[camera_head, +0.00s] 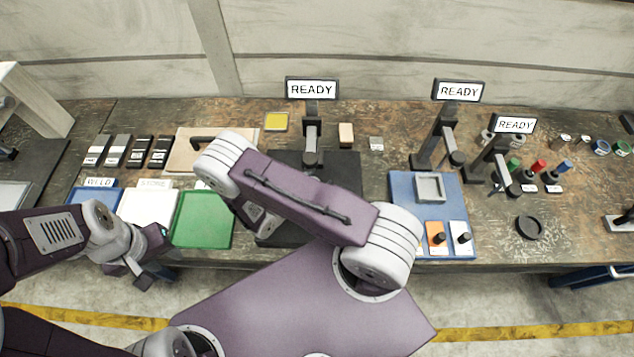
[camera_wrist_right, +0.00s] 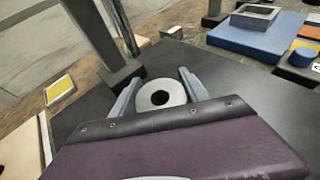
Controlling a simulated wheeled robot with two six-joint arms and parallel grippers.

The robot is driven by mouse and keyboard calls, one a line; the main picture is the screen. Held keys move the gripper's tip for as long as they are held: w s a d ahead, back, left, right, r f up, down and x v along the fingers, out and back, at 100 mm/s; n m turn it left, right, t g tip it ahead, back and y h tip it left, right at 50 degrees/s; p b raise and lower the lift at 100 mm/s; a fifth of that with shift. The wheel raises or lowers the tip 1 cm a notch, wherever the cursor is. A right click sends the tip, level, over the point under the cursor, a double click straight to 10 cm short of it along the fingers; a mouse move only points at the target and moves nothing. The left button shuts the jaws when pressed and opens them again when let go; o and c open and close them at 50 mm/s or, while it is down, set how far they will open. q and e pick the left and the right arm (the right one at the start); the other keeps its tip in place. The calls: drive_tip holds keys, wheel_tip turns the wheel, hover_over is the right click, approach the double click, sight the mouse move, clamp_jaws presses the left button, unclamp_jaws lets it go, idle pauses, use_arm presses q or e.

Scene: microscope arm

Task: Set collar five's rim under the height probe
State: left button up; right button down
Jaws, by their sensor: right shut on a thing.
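My right gripper (camera_wrist_right: 156,88) is shut on a pale grey collar (camera_wrist_right: 174,92) with a dark central hole, in the right wrist view. No number is readable on it. The collar is over the black plate (camera_wrist_right: 225,75); I cannot tell whether it touches it. A dark post (camera_wrist_right: 92,35) stands just beyond, to the left. In the head view, a probe-like stand (camera_head: 311,135) under a READY sign rises at the back of the black plate (camera_head: 345,170). My right arm hides the collar there. My left gripper (camera_head: 138,272) hangs near the table's front edge; its jaw opening is unclear.
A green mat (camera_head: 203,220), a white mat (camera_head: 147,205) and a blue mat (camera_head: 84,197) lie left of the plate. A blue board with a grey square frame (camera_head: 430,187) lies right. More READY stands (camera_head: 447,135) (camera_head: 492,163) and a dark ring (camera_head: 529,228) are farther right.

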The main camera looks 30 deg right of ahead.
drive_tip(key=c, duration=0.6)
unclamp_jaws()
drive_tip(key=shift+r, duration=0.15)
drive_tip(key=shift+a, duration=0.35)
drive_tip(key=b+v, duration=0.2)
drive_tip(key=v, duration=0.8)
drive_tip(key=shift+s+a+r+b, duration=0.1)
drive_tip(key=shift+s+a+b, duration=0.1)
drive_tip(key=shift+b, duration=0.15)
drive_tip(key=shift+s+a+r, duration=0.15)
drive_tip(key=shift+a+r, duration=0.15)
drive_tip(key=shift+a, duration=0.05)
